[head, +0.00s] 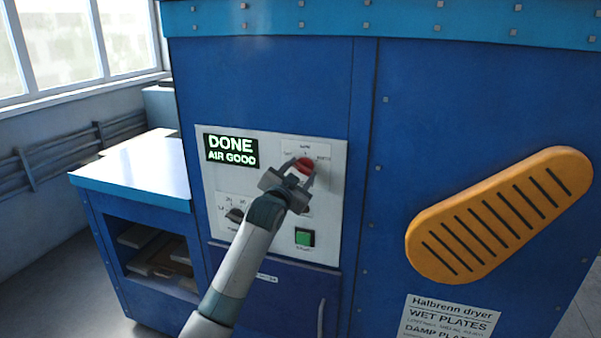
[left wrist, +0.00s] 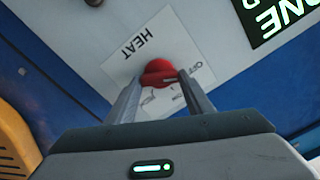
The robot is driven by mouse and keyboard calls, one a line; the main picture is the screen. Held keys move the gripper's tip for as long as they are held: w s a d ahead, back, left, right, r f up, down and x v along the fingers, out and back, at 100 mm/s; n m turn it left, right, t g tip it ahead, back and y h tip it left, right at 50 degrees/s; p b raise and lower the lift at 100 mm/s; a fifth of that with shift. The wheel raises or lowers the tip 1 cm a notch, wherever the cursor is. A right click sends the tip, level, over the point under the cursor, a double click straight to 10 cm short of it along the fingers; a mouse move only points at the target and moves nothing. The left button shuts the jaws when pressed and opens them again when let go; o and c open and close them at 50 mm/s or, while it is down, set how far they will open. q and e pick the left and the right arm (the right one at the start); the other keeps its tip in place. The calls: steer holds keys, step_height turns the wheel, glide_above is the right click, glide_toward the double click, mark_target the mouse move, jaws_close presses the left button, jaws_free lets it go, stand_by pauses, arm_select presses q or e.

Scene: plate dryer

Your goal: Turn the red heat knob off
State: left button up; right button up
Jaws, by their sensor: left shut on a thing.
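The red heat knob (head: 304,165) is on a white label plate at the upper right of the control panel (head: 330,230). In the left wrist view the red knob (left wrist: 160,74) sits between my fingertips, beside the printed word HEAT. My left gripper (head: 301,168) is shut on the knob, one finger on each side. It also shows in the left wrist view (left wrist: 158,82). The knob's pointer and the lettering near it are partly hidden or too small to read surely. My right gripper is in neither view.
A lit display (head: 231,150) reads DONE, AIR GOOD. A black knob (head: 235,214) and a green button (head: 305,237) are lower on the panel. An orange slotted piece (head: 500,215) is on the blue front at right. A side counter (head: 140,165) stands at left.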

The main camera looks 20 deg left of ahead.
arm_select(q)
steer(key=shift+f, duration=0.1)
stand_by(0.3)
steer(key=o, duration=1.1)
steer(key=shift+c, duration=0.2)
steer(key=shift+s, duration=0.1)
steer(key=shift+s+b, duration=0.4)
steer(key=shift+s, duration=0.4)
steer(key=s+b, duration=0.5)
steer(key=s, duration=1)
steer(key=shift+s+a, duration=0.3)
steer(key=shift+a, duration=0.05)
